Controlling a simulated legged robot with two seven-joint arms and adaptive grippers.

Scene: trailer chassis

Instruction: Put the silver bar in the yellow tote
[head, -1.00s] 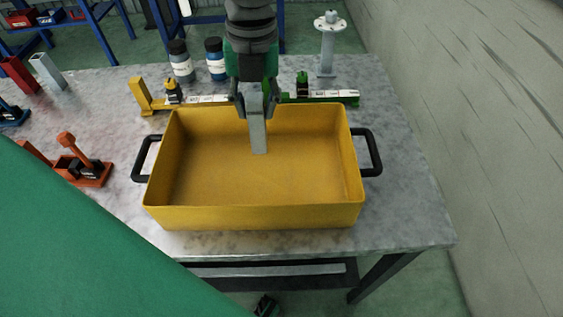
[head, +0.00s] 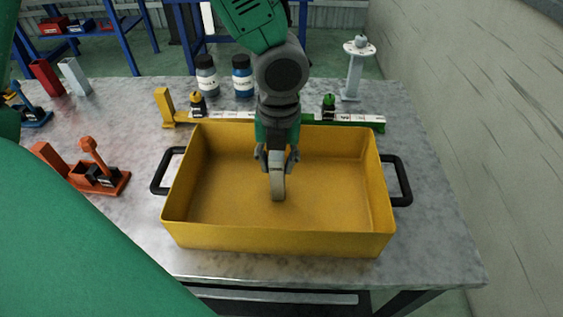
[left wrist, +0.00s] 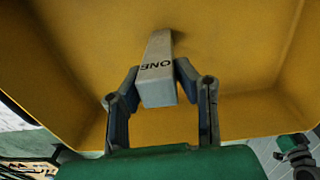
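The yellow tote (head: 275,243) stands on the grey table with its open top up and a black handle at each end. My left gripper (head: 277,160) reaches down inside it, near the middle. It is shut on the silver bar (head: 278,188), which points down toward the tote floor. I cannot tell whether the bar's lower end touches the floor. In the left wrist view the silver bar (left wrist: 158,80) sits between the two fingers (left wrist: 158,85), its lettered face showing, with the tote's yellow inside (left wrist: 235,50) around it. I do not make out my right gripper.
Behind the tote stand two bottles (head: 241,77) and a low yellow-and-green fixture (head: 230,115). A silver stand (head: 352,72) is at the back right. Orange fixtures (head: 97,178), a red block (head: 46,78) and a grey block (head: 74,77) are at left. The table's right side (head: 435,215) is clear.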

